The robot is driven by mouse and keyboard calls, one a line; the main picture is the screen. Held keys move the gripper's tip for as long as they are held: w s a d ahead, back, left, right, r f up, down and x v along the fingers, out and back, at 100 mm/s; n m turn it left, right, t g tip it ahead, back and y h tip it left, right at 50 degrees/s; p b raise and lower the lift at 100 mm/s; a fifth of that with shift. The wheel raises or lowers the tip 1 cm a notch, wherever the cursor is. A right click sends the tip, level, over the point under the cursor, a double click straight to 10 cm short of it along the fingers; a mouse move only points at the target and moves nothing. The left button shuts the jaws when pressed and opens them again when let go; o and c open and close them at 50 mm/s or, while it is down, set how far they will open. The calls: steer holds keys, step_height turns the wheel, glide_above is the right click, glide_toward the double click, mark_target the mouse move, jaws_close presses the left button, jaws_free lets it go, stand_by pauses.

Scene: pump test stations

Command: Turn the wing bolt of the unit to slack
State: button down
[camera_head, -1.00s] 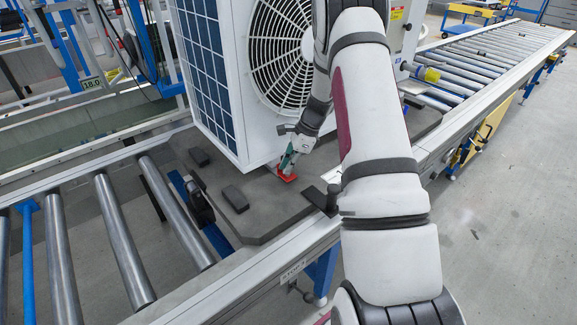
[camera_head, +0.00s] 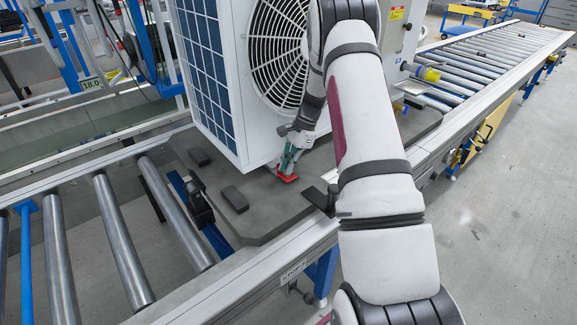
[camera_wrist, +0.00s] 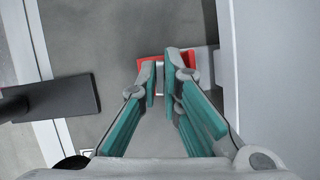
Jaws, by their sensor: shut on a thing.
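The unit is a large white cabinet (camera_head: 262,131) with a round fan grille and a blue-grey finned side. It stands upright on a dark grey pallet (camera_head: 262,215). At its lower front edge is a small red fitting (camera_head: 288,179), also seen in the wrist view (camera_wrist: 146,66). My gripper (camera_head: 287,172) points down at this fitting, beside the cabinet's base. In the wrist view its teal-padded fingers (camera_wrist: 161,75) are close together over the red fitting, shut on the wing bolt. The bolt is mostly hidden between the fingertips, and its turn angle cannot be read.
Dark blocks (camera_head: 234,199) lie on the pallet to the left. A black flat-ended lever (camera_head: 322,201) stands at the pallet's front edge, near my arm; it also shows in the wrist view (camera_wrist: 62,97). Steel conveyor rollers (camera_head: 123,240) are at the left.

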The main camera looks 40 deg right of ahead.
steer(key=c, duration=1.8)
jaws_free()
steer(key=shift+o, duration=0.2)
steer(key=v, duration=1.2)
steer(key=shift+s+a, duration=0.1)
